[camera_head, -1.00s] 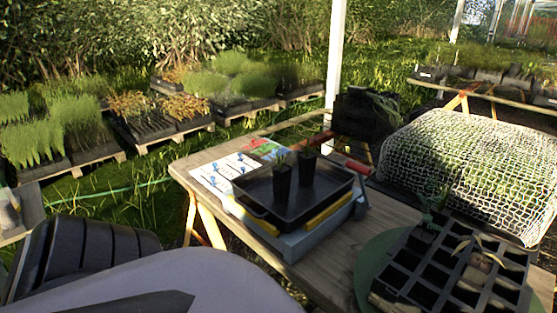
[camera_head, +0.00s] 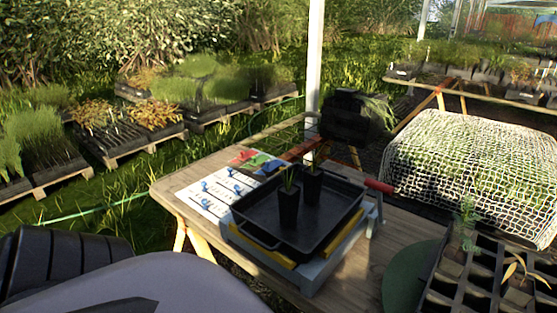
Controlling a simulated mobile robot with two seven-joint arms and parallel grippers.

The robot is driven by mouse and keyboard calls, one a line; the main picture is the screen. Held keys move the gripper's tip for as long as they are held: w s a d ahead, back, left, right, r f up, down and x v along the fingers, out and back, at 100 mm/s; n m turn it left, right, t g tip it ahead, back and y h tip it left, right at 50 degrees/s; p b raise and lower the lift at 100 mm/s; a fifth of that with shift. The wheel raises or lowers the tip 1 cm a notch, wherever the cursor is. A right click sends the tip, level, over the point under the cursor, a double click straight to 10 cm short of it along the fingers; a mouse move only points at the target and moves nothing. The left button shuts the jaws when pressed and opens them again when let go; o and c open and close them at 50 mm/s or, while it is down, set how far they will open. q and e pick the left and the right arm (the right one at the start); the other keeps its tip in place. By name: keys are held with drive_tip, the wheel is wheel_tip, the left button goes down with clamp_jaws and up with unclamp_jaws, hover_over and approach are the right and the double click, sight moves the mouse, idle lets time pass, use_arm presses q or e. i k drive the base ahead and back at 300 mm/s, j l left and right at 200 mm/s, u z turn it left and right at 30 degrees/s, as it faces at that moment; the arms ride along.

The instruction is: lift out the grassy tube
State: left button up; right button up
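Two black square tubes stand upright in a black tray (camera_head: 262,233). The nearer tube (camera_head: 288,212) holds a small green seedling with narrow leaves; the tube behind it (camera_head: 313,187) also has a thin green shoot. A dark cell tray (camera_head: 440,287) at the lower right, cut by the picture edge, holds a feathery green plant (camera_head: 466,222) and another plant with long drooping leaves (camera_head: 516,270). I cannot tell for sure which plant is the grassy one. Neither of my grippers is in view.
The black tray sits on a grey stand with yellow strips (camera_head: 272,257) on a wooden table (camera_head: 350,278). A white sheet with blue markers (camera_head: 215,192) lies to its left. A red handle (camera_head: 379,186) is at its right. White netting (camera_head: 470,165) covers a heap behind.

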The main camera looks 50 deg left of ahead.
sight(289, 193)
drive_tip(key=j, duration=0.5)
drive_tip(key=k+j, duration=0.15)
drive_tip(key=j, duration=0.9)
drive_tip(key=k, duration=0.05)
